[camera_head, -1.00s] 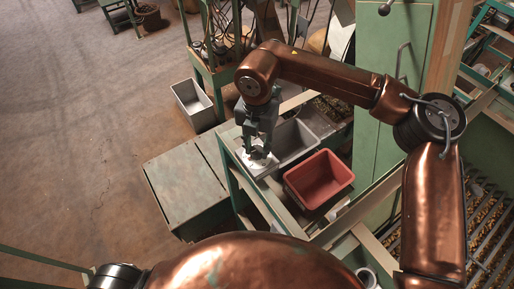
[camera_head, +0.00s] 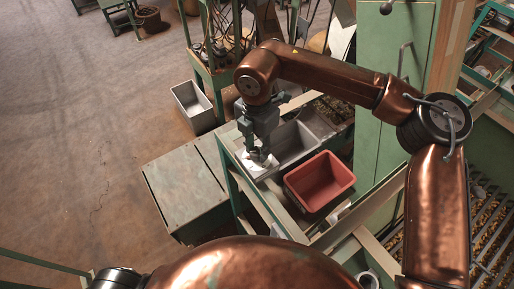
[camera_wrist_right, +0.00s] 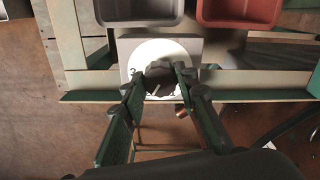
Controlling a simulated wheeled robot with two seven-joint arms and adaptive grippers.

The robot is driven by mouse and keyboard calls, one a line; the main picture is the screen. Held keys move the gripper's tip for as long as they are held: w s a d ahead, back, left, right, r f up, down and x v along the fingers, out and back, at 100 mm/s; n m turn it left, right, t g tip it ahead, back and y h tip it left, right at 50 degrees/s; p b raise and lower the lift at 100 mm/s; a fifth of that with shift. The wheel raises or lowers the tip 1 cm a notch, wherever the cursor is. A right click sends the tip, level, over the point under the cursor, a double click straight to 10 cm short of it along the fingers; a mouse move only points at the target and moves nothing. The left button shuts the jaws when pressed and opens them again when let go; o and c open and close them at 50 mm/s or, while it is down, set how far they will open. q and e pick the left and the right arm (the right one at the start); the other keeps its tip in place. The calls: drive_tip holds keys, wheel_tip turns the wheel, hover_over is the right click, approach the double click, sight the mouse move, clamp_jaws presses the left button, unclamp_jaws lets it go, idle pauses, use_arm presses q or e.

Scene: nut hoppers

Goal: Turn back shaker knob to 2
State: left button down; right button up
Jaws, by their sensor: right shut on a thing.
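The shaker knob (camera_wrist_right: 160,80) is dark and round with a pale pointer line. It sits on a round white dial plate (camera_wrist_right: 155,50) on a grey box. My right gripper (camera_wrist_right: 161,76) is shut on the knob, one finger on each side. In the head view my right gripper (camera_head: 258,160) points down onto the white dial (camera_head: 255,164), and its fingers hide most of the knob. My left gripper is not in view.
A grey bin (camera_head: 308,150) and a red bin (camera_head: 321,160) sit beside the dial on the green frame (camera_head: 237,190). A flat green box (camera_head: 180,190) stands left of the frame. A green cabinet (camera_head: 384,90) rises at the right. Open floor lies left.

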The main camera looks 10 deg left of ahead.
sight(256, 151)
drive_tip(key=shift+a+r, duration=0.1)
drive_tip(key=o, duration=1.1)
drive_tip(key=shift+s, duration=0.1)
drive_tip(key=shift+o, duration=0.3)
wheel_tip(256, 151, up, 12)
